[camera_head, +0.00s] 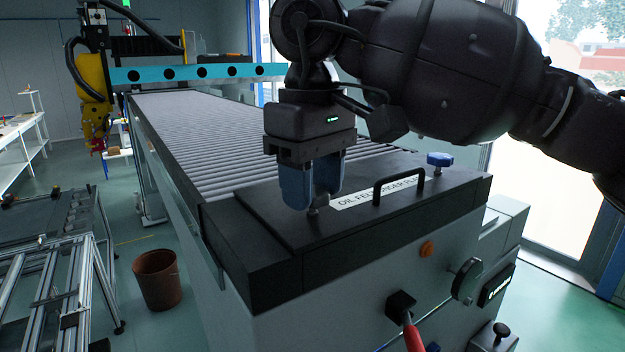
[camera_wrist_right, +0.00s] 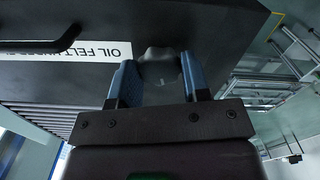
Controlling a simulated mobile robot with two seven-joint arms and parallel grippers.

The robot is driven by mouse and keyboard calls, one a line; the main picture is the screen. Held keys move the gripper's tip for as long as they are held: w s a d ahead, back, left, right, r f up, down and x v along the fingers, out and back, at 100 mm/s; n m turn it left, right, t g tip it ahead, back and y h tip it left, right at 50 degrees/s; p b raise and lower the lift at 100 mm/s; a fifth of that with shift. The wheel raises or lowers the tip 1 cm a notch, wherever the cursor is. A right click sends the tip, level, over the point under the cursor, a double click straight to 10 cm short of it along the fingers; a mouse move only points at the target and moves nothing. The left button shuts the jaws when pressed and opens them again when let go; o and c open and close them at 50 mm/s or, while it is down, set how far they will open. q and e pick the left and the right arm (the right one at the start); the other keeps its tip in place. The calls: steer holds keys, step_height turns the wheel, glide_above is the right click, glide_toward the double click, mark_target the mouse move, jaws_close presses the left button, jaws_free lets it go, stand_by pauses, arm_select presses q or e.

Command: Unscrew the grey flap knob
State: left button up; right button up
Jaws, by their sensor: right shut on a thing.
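The grey flap knob (camera_wrist_right: 160,66) sits between the two blue fingers of my right gripper (camera_wrist_right: 157,80) in the right wrist view. In the head view, my right gripper (camera_head: 312,205) points down at the front left part of the black flap (camera_head: 262,215), its fingers shut on the knob. Only a small part of the grey knob (camera_head: 319,211) shows there, below the fingertips. The flap lies flat and carries a white label (camera_head: 352,197) and a black handle (camera_head: 398,186). My left gripper is not in view.
A blue knob (camera_head: 440,159) stands at the flap's far right corner. The machine front has an orange button (camera_head: 427,249), a red lever (camera_head: 412,335) and a round handwheel (camera_head: 467,281). A roller conveyor (camera_head: 205,125) runs behind. A brown bin (camera_head: 158,279) stands on the floor left.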

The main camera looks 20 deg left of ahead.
steer(key=shift+r, duration=0.15)
stand_by(0.3)
steer(key=o, duration=0.9)
step_height(320, 180, up, 11)
steer(key=shift+f, duration=0.2)
